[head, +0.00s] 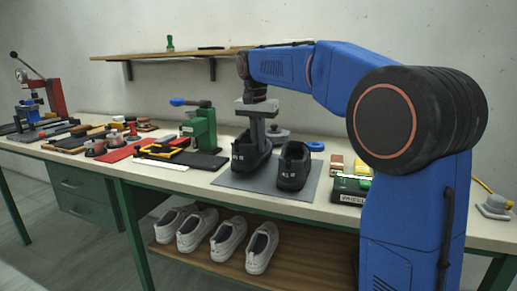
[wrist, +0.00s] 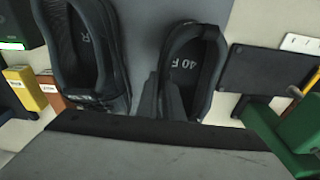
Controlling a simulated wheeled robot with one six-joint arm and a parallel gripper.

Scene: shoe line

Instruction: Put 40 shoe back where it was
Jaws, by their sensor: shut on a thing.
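The 40 shoe (head: 250,158) is a black shoe at the left of a pair over the grey mat (head: 228,180). In the wrist view it is the right-hand shoe (wrist: 205,85), with "40" on its insole. My gripper (head: 259,132) comes down from above and is shut on this shoe at its opening; a grey finger (wrist: 174,98) shows at its side. The shoe looks upright, on or just above the mat; I cannot tell whether it touches. The other black shoe (head: 293,168) stands beside it on the right, and at the left in the wrist view (wrist: 85,50).
A green press (head: 200,128) with a blue handle and a dark plate stands left of the mat. Small boxes (head: 350,185) lie to its right. Several white shoes (head: 228,240) stand on the lower shelf.

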